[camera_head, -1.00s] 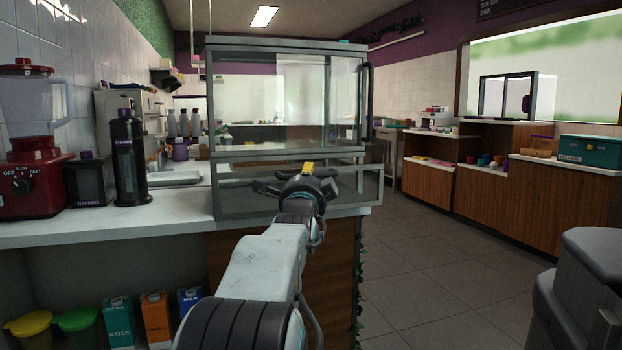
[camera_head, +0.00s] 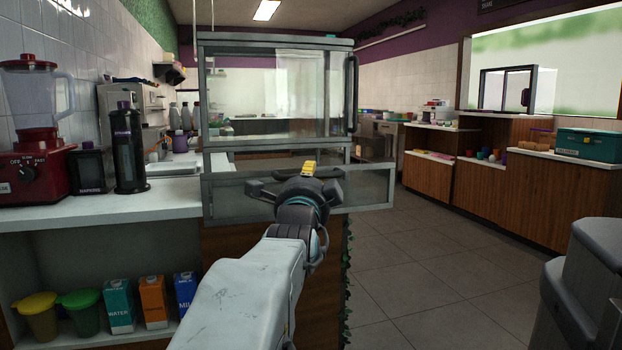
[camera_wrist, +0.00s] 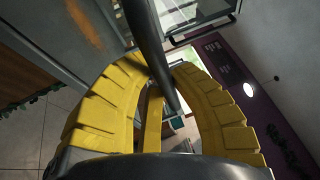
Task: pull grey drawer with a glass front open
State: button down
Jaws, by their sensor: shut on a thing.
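The grey drawer with a glass front (camera_head: 368,190) is at the bottom of the glass display case in the head view. Its front stands out toward me, and its right end shows past the case's side. My gripper (camera_head: 309,168) is in front of the drawer, and its body hides the middle of the front. In the wrist view, the yellow fingers of my gripper (camera_wrist: 163,70) are closed around a dark bar, the drawer handle (camera_wrist: 149,40). The drawer's inside is hard to make out.
The glass display case (camera_head: 275,42) stands on the counter, with a dark vertical handle (camera_head: 352,95) at its right. A red blender (camera_head: 38,175) and a dark bottle (camera_head: 129,150) stand at left. Cartons (camera_head: 118,305) sit on a shelf below. Tiled floor (camera_head: 440,260) is open at right.

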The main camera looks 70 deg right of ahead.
jog(key=c, duration=1.1)
grip_release()
jog(key=shift+a, duration=0.1)
jog(key=v, duration=1.2)
